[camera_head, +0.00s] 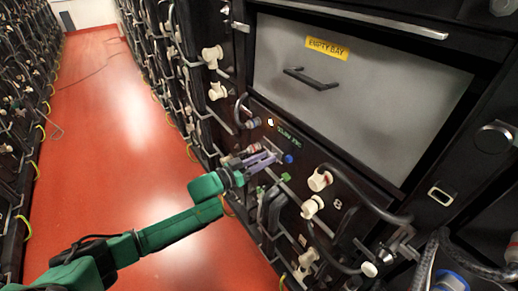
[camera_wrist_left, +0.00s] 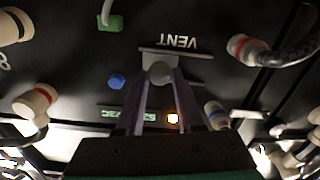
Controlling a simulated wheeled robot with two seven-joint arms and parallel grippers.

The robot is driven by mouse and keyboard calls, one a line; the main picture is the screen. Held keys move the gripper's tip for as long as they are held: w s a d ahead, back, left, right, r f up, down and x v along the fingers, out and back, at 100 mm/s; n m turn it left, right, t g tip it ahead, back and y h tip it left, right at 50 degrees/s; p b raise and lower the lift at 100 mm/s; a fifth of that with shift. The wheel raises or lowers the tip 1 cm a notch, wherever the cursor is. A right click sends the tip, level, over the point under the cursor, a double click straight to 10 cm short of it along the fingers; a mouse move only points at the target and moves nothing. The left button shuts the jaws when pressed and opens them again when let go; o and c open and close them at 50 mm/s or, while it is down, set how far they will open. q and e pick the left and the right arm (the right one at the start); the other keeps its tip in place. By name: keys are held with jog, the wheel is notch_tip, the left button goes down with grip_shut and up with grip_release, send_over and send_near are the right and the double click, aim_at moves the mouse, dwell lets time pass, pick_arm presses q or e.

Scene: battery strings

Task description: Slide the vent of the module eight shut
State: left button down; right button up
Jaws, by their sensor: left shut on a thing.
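The module eight front (camera_head: 262,128) is a dark panel below the empty bay, with an "8" (camera_head: 338,206) on its right part. My left gripper (camera_head: 270,160), with purple fingers, is at this panel. The knob sits at a grey slide plate (camera_wrist_left: 178,54) marked VENT, upside down in that view. The fingers hide part of the knob and its track, so I cannot tell how far the vent is open. My right gripper is not in view.
Beside the vent are a blue button (camera_wrist_left: 117,82), a green connector (camera_wrist_left: 111,23), a lit white indicator (camera_wrist_left: 173,118) and cream plugs (camera_wrist_left: 36,102) with cables. Above is a grey cover (camera_head: 355,85) labelled EMPTY BAY.

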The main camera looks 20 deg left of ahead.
pick_arm(q)
jog(key=shift+s+d+f, duration=0.1)
jog(key=shift+d+f, duration=0.05)
jog(key=c, duration=0.5)
grip_release()
jog(key=p+v, duration=0.1)
jog(key=v, duration=1.3)
jog(key=shift+s, duration=0.2)
jog(key=shift+a, duration=0.25)
